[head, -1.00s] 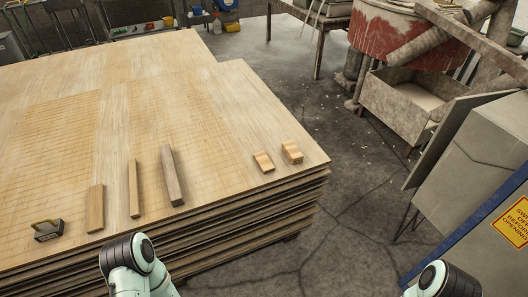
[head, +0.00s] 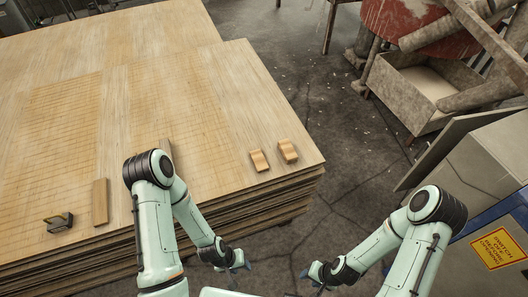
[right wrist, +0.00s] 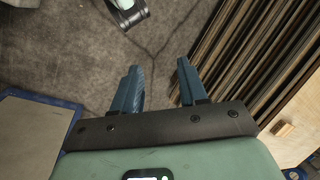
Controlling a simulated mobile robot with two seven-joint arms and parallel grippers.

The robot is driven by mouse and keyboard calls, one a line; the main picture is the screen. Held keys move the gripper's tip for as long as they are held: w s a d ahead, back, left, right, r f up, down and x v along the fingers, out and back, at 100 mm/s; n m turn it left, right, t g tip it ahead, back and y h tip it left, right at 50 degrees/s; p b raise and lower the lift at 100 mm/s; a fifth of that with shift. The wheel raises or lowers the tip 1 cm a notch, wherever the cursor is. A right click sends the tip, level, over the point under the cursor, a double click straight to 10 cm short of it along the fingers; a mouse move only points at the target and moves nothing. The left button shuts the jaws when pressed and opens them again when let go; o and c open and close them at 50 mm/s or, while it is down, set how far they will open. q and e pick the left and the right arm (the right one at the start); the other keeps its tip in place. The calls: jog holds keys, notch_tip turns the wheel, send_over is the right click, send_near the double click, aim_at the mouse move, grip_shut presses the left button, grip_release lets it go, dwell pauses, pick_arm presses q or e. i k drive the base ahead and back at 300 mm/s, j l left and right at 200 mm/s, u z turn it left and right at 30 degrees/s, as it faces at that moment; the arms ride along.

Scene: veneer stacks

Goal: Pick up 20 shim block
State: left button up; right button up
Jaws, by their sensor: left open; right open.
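Two small wooden blocks lie near the right edge of the veneer stack (head: 225,95): a left block (head: 259,161) and a right block (head: 288,151). No number is readable on them, so I cannot tell which is the 20 shim block. One small block (right wrist: 284,129) also shows in the right wrist view. My left gripper (head: 243,266) is open and empty, low in front of the stack's side. My right gripper (head: 308,274) is open and empty over the floor, right of the stack; its parted blue fingers (right wrist: 158,66) show in the right wrist view.
A longer wooden block (head: 100,203) and a dark tool with a handle (head: 59,221) lie at the left of the stack. Another bar (head: 166,147) is mostly behind my left arm. A grey cabinet (head: 480,160) stands at right. Floor (head: 340,150) between is clear.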

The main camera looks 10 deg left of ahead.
aim_at(259, 161)
jog(key=i+u, duration=0.1)
jog(key=u, duration=0.25)
jog(key=i+l+u, duration=0.1)
jog(key=u, duration=0.3)
jog(key=i+l+u, duration=0.1)
jog(key=u, duration=0.25)
jog(key=i+u, duration=0.5)
